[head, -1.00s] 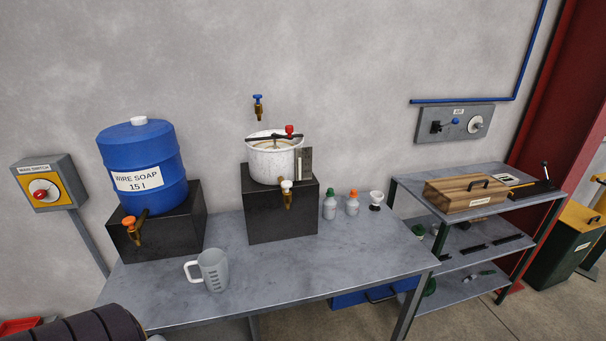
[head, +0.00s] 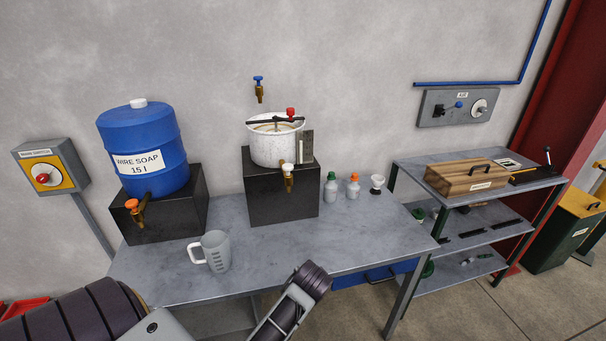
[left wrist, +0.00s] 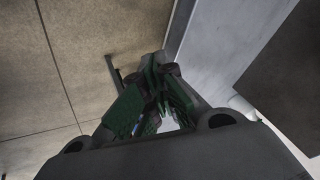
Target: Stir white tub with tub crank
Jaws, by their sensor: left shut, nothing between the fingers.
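The white tub (head: 272,150) stands upright on a black block on the table, with a brass, white-handled tap at its front. The tub crank (head: 272,121) is a dark bar across the tub's top, with a red knob (head: 291,112) at its right end. My left arm shows at the bottom left and bottom middle of the head view, in front of the table and well short of the tub. My left gripper (left wrist: 165,68) has dark green fingers; in the left wrist view it is shut and empty. My right gripper is in neither view.
A blue wire soap drum (head: 140,125) stands on a black block to the left. A grey measuring jug (head: 215,252) stands near the table's front edge. Small bottles (head: 331,187) stand right of the tub. The tabletop (head: 350,238) is clear in front of the bottles.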

